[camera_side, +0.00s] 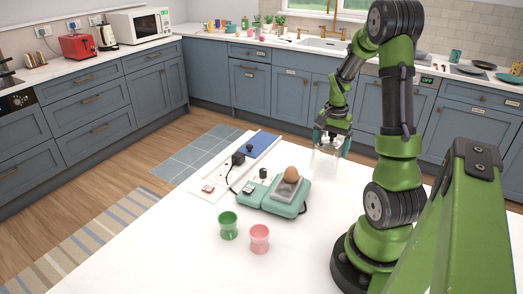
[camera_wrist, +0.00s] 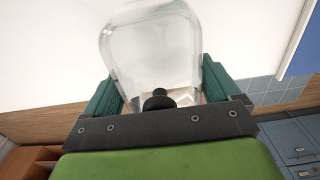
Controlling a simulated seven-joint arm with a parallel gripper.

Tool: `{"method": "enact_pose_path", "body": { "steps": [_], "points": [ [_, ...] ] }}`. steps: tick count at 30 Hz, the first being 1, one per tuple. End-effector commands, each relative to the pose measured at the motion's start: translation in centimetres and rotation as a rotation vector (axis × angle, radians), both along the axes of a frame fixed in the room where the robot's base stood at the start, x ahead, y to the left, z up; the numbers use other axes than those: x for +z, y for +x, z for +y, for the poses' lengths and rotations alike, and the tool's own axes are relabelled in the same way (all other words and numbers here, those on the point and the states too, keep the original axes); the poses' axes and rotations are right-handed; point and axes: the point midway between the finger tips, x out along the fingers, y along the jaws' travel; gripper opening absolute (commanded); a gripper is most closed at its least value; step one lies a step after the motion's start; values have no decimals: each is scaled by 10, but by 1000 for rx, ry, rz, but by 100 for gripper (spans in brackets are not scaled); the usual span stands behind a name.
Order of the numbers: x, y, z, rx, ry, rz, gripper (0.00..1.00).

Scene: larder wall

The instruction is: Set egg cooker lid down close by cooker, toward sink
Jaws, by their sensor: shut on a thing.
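The egg cooker (camera_side: 272,196) is a teal box on the white table, with a brown egg (camera_side: 291,173) on its grey top. The clear lid (camera_side: 327,158) hangs from my gripper (camera_side: 332,137), to the right of and beyond the cooker. In the wrist view the transparent lid (camera_wrist: 150,40) is between the teal fingers of my gripper (camera_wrist: 160,92), with its black knob (camera_wrist: 158,100) close to the palm. My gripper is shut on the lid. In the side view, whether the lid's lower rim touches the table cannot be told.
A green egg cup (camera_side: 228,225) and a pink egg cup (camera_side: 259,238) stand in front of the cooker. A power strip (camera_side: 232,168) and a blue panel (camera_side: 262,145) lie left of it. The sink (camera_side: 325,44) is on the far counter. White table right of the cooker is bare.

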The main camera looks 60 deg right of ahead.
Motion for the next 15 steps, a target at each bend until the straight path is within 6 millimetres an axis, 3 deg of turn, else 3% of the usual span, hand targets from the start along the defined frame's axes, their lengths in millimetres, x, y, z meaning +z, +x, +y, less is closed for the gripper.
{"method": "enact_pose_path", "body": {
  "steps": [8,15],
  "points": [
    [-36,0,1,-2,3,1,57],
    [-38,0,0,-2,1,-1,57]
  ]
}}
